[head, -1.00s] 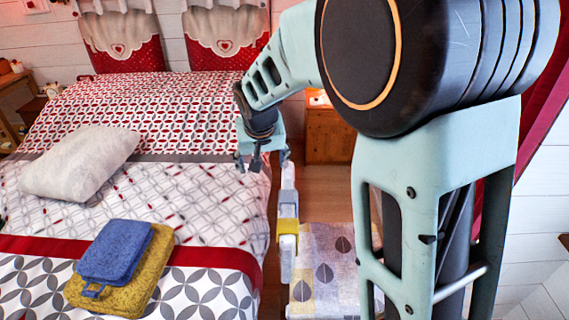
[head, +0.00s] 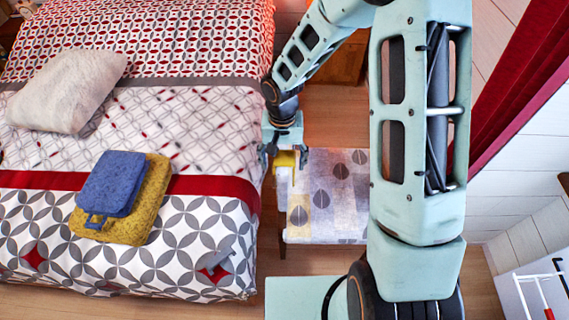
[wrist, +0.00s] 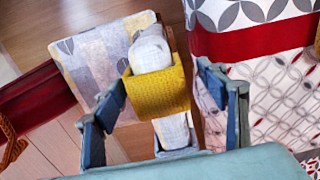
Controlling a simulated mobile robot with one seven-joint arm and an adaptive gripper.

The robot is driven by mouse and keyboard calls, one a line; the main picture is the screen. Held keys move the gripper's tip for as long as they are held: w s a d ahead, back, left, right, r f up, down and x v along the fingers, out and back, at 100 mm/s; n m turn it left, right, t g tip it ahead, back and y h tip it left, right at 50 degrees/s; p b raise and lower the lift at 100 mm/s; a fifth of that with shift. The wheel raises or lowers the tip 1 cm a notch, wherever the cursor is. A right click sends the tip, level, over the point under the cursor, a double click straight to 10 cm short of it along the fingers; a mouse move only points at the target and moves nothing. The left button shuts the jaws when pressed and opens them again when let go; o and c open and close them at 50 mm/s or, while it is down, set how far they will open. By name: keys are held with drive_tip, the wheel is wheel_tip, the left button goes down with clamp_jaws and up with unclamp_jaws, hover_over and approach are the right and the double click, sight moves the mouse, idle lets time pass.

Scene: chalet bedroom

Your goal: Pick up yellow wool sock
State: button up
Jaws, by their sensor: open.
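The yellow wool sock (wrist: 157,91) looks like a knitted yellow band lying across a pale padded bar (wrist: 152,52) at the end of a bench. My gripper (wrist: 161,80) is open, with one finger on each side of the sock in the wrist view. I cannot tell whether the fingers touch it. In the head view my gripper (head: 284,156) is beside the bed, and a little of the yellow sock (head: 285,160) shows between its fingers. The rest of the sock is hidden there.
The leaf-patterned bench (head: 335,200) stands close to the bed (head: 215,125). A blue folded towel (head: 112,182) lies on a yellow one (head: 150,205) on the bed, near a white pillow (head: 65,88). Wooden floor (head: 330,118) is clear behind the bench.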

drive_tip(key=shift+w+d+f, duration=0.1)
drive_tip(key=shift+w+f, duration=0.1)
drive_tip(key=shift+f, duration=1.1)
drive_tip(key=shift+w+d+f, duration=0.1)
drive_tip(key=shift+w+f, duration=0.1)
drive_tip(key=shift+f, duration=1.1)
drive_tip(key=c, duration=1.3)
drive_tip(key=shift+o, duration=0.2)
drive_tip(key=shift+r, duration=0.15)
wheel_tip(320, 180, up, 18)
drive_tip(key=f, duration=0.1)
drive_tip(key=d+r+p, duration=0.3)
drive_tip(key=d+p, duration=0.1)
drive_tip(key=d, duration=0.9)
drive_tip(key=shift+w+p, duration=0.3)
